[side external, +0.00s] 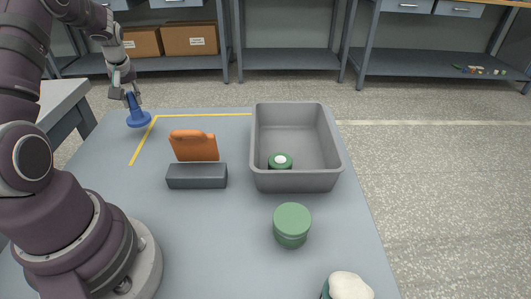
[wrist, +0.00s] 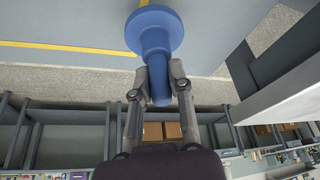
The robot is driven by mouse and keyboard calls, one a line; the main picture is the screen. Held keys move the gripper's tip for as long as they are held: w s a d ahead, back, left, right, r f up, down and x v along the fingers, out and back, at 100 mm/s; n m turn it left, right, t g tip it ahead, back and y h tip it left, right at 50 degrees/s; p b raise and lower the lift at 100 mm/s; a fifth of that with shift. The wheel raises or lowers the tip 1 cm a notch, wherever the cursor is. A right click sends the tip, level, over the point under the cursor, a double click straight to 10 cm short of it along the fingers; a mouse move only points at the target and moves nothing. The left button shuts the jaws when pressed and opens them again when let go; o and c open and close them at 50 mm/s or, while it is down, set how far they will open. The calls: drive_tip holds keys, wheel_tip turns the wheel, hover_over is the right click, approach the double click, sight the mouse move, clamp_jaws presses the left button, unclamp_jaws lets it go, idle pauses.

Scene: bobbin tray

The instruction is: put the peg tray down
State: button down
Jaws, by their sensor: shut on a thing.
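The peg tray (side external: 138,119) is a blue round disc with an upright stem, at the far left of the table. My gripper (side external: 131,93) is above it and shut on its stem. In the wrist view the blue disc of the peg tray (wrist: 154,30) lies beyond my fingertips (wrist: 158,88), with the stem between the two fingers. The disc is low over the far left table corner, beside the yellow tape line (side external: 153,120). I cannot tell whether it touches the table.
An orange case-like thing (side external: 195,147) stands behind a dark grey block (side external: 197,177). A green jar (side external: 291,225) and a white-topped thing (side external: 348,286) stand nearer. The taped area is mostly clear.

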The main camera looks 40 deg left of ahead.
sight(134, 106)
drive_tip(key=shift+f, duration=1.7)
drive_tip(key=shift+f, duration=0.1)
drive_tip(key=c, duration=1)
unclamp_jaws()
drive_tip(key=shift+c, duration=0.2)
drive_tip(key=v, duration=1.2)
drive_tip(key=w+d+r+m+t+h, duration=0.1)
drive_tip(key=d+r+m+t, duration=0.2)
drive_tip(key=d, duration=0.5)
drive_tip(key=w+d+r+m+h, duration=0.1)
drive_tip(key=d+r+m, duration=0.25)
drive_tip(key=d, duration=0.45)
drive_tip(key=s+d+m+h, duration=0.1)
drive_tip(key=s+d+m, duration=0.2)
drive_tip(key=d+m, duration=0.1)
drive_tip(key=s+d+m+t+h, duration=0.1)
drive_tip(key=s+d+m, duration=0.2)
drive_tip(key=d, duration=0.4)
drive_tip(key=shift+f+m, duration=0.5)
drive_tip(key=shift+m, duration=0.25)
